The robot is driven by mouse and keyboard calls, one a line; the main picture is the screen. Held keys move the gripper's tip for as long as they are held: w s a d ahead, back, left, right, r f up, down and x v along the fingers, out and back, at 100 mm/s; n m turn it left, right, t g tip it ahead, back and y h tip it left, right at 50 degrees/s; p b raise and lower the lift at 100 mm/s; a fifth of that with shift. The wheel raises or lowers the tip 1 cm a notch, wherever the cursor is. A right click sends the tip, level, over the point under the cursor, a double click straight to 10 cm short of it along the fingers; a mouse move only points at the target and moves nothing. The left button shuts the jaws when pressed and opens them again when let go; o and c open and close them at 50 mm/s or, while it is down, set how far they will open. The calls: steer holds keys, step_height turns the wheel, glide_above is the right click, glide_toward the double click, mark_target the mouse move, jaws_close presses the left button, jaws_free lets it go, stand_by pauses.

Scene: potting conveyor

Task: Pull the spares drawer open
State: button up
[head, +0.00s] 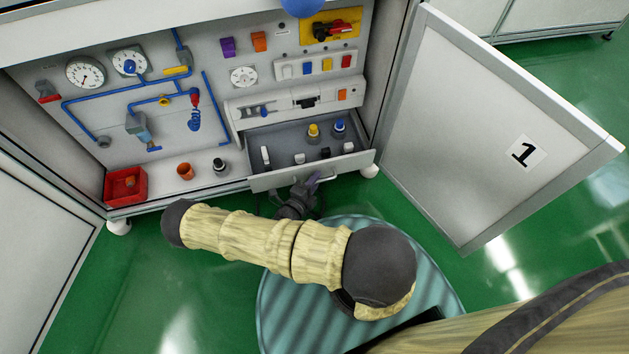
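The grey spares drawer (352,163) is at the lower right of the open cabinet and stands pulled out, its inside showing. Several small parts are in it, among them a yellow-topped one (313,132), a blue one (339,128) and a white one (265,155). My gripper (311,183) is at the middle of the drawer's front edge, close to a handle that it mostly hides. The fingers are small and dark here. I cannot tell if they are closed on the handle.
A cabinet door marked 1 (470,125) stands open at the right. A red bin (125,185), an orange cup (185,171) and a dark-topped bottle (221,167) stand on the cabinet floor left of the drawer. Gauges and blue pipes cover the back panel. Green floor (130,270) is clear in front.

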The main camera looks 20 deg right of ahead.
steer(key=shift+a, duration=0.2)
steer(key=v, duration=1.7)
steer(key=shift+s+p, duration=0.2)
steer(key=shift+p, duration=0.25)
